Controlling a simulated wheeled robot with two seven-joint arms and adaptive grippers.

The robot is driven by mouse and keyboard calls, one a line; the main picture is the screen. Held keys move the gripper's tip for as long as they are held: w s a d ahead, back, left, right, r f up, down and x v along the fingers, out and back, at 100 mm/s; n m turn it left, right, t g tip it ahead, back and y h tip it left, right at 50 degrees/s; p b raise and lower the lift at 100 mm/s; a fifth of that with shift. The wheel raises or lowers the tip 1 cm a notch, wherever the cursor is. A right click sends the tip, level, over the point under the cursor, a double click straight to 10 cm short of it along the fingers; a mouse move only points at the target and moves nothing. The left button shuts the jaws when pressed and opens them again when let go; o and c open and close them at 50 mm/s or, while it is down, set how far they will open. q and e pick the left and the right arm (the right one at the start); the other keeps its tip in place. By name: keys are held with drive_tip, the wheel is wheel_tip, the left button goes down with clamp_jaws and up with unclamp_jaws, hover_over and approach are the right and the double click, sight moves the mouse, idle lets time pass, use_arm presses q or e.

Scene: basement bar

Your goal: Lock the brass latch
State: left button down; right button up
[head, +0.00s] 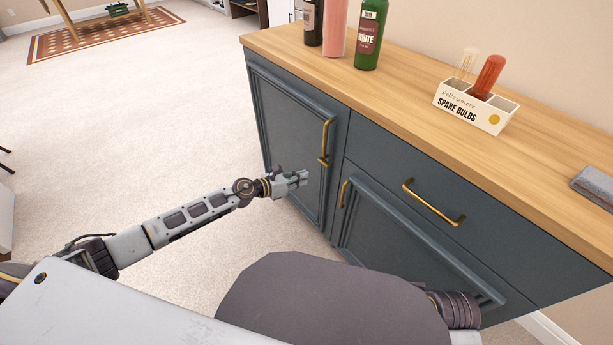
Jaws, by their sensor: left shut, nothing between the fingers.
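A brass handle (328,138) stands upright near the right edge of the dark blue left cabinet door (290,125), which looks closed. A small brass piece (323,162) shows at the handle's lower end; I cannot tell if it is the latch or part of the handle, nor whether it is locked. My left gripper (303,178) is shut and empty, just below and left of that brass piece, in front of the door. I cannot tell whether it touches the door. My right gripper is out of view.
The cabinet also has a drawer with a brass handle (433,203) and a lower door with another handle (344,193).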

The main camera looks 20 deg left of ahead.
use_arm(q)
drive_tip(key=shift+v, duration=2.35)
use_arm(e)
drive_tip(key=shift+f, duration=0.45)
use_arm(q)
drive_tip(key=shift+s+d, duration=0.15)
drive_tip(key=shift+r, duration=0.1)
